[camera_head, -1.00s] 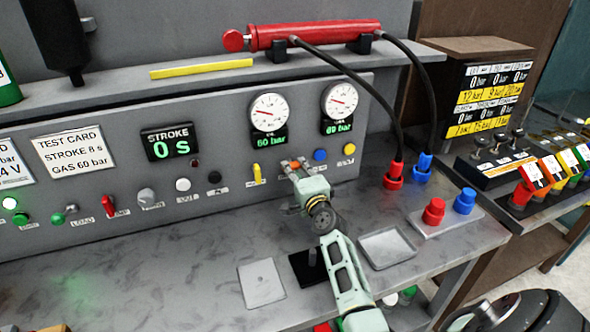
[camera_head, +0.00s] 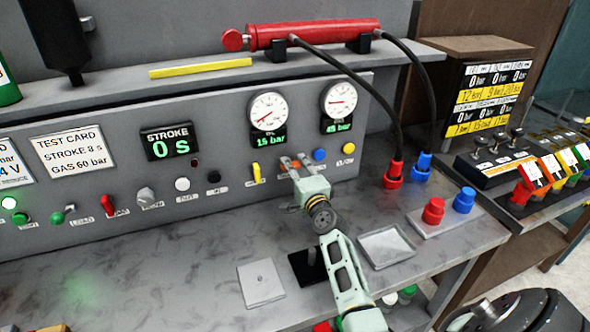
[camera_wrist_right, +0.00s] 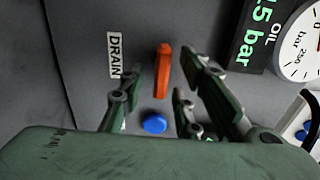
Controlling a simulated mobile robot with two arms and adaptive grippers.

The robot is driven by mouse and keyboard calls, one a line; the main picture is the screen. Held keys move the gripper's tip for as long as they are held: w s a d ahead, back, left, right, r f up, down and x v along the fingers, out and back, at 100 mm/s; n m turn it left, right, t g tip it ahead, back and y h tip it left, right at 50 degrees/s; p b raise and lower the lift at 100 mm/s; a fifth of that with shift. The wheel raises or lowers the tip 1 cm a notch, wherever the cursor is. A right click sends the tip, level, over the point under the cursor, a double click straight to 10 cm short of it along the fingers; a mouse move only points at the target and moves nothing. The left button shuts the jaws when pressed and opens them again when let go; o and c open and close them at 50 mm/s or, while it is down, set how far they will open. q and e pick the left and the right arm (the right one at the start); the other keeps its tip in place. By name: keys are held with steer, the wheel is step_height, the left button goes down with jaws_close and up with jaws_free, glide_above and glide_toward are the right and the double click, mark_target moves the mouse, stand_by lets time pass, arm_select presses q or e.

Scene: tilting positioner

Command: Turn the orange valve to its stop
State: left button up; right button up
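The orange valve (camera_wrist_right: 163,70) is a narrow handle on the grey panel beside the DRAIN label. It points along the picture's vertical in the wrist view. My right gripper (camera_wrist_right: 164,66) is open, with its fingers on both sides of the handle and gaps showing. My left gripper is out of view.
Black hoses run to red (camera_head: 394,172) and blue (camera_head: 422,166) couplings at the right. A shallow tray (camera_head: 387,246) lies on the bench.

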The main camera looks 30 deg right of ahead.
steer(key=v, duration=1.2)
steer(key=shift+f, duration=0.15)
stand_by(0.3)
